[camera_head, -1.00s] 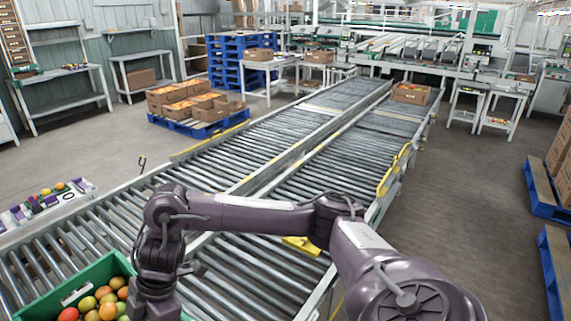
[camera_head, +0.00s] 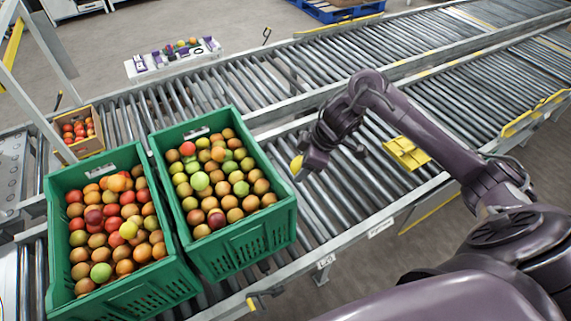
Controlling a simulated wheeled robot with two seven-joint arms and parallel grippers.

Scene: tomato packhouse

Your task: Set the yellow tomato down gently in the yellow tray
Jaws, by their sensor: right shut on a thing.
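My right gripper (camera_head: 303,168) is shut on the yellow tomato (camera_head: 296,164), which shows at its fingertips just right of the right green crate. It is held above the roller conveyor; the exact height is hard to tell. The arm hides part of the grip. The yellow tray (camera_head: 406,153) lies on the near roller lane, to the right of the gripper and apart from it. I see nothing in the tray. My left gripper is not in view.
Two green crates, a left one (camera_head: 120,306) and a right one (camera_head: 245,245), stand full of mixed tomatoes on the conveyor. A small cardboard box (camera_head: 88,146) of red tomatoes is behind them. A white tray (camera_head: 172,60) stands beyond the conveyor. Rollers between gripper and yellow tray look clear.

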